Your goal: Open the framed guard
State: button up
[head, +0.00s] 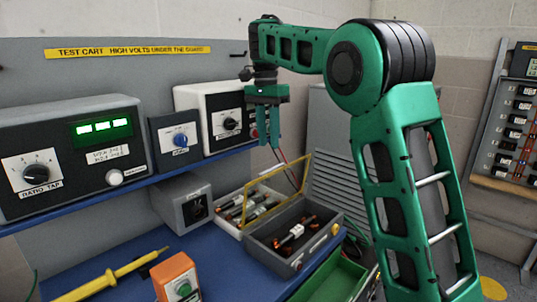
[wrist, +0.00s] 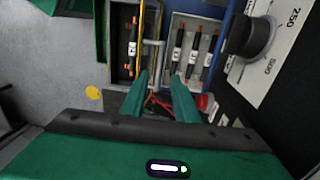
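The framed guard (head: 307,170) is a clear pane with a thin yellow frame. In the head view it stands raised at the back of a grey open-topped box (head: 262,252). In the wrist view its yellow frame (wrist: 141,35) shows nearly edge-on, between the box and a light tray. My gripper (head: 268,141) points down above and behind the guard, apart from it in the head view. In the wrist view my gripper (wrist: 161,82) has its two green fingers apart with nothing held between them. Dark parts with white labels (head: 297,231) lie in the box.
A light tray (head: 227,222) with several fuses sits beside the box. Instrument units (head: 75,160) line the blue shelf at left. A yellow probe (head: 110,280) and an orange switch box (head: 177,278) lie in front. Red wires (head: 290,165) hang behind the guard.

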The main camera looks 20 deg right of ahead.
jog(key=shift+w+r, duration=0.1)
jog(key=shift+r, duration=0.85)
jog(key=shift+c, duration=0.4)
grip_shut()
jog(key=t, duration=0.5)
send_over(275, 186)
jog(key=s+t, duration=0.1)
jog(key=s, duration=0.1)
jog(key=d+x, duration=0.1)
jog(key=x, duration=0.9)
jog(key=shift+w+n+t+h, duration=0.2)
jog(key=shift+n+t+h, duration=0.1)
jog(key=shift+n+h, duration=0.1)
